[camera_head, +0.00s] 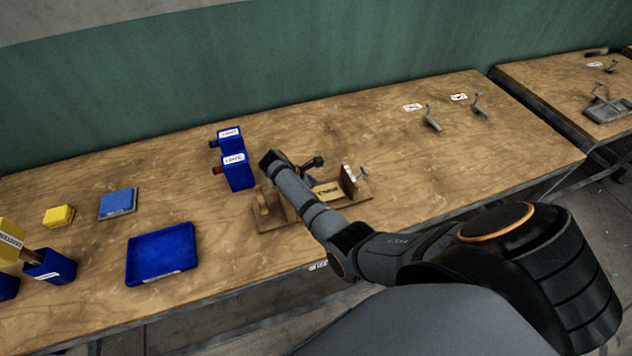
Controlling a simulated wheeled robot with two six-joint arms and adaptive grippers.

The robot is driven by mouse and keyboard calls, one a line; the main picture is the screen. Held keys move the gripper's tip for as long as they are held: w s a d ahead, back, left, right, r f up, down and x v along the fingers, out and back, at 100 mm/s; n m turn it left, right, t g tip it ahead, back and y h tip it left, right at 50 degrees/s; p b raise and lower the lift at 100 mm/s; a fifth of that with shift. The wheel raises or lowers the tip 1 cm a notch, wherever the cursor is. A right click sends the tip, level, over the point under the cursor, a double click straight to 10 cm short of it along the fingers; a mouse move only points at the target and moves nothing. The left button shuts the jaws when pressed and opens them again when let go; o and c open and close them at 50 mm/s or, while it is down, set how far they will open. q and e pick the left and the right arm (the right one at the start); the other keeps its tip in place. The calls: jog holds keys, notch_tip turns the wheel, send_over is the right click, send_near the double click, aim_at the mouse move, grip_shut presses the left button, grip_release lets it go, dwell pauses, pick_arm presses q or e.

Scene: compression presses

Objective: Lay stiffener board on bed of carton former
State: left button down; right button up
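A wooden press fixture, which looks like the carton former (327,191), stands near the front edge of the bench with upright end blocks and a small metal clamp at its right end. My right arm reaches over it from the lower right and covers much of its bed. My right gripper (309,179) is a small dark shape over the fixture, mostly hidden behind my own arm, so I cannot see whether it is open or holds anything. I cannot make out a stiffener board. My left gripper is out of view.
Two labelled blue boxes (237,171) stand behind and left of the fixture. An empty-looking blue tray (161,254), a blue pad (118,202) and a yellow block (59,216) lie further left. Metal toggle clamps (433,119) stand at the back right.

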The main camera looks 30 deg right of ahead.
jog(key=shift+r, duration=0.1)
notch_tip(320, 180, up, 10)
dwell(0.6)
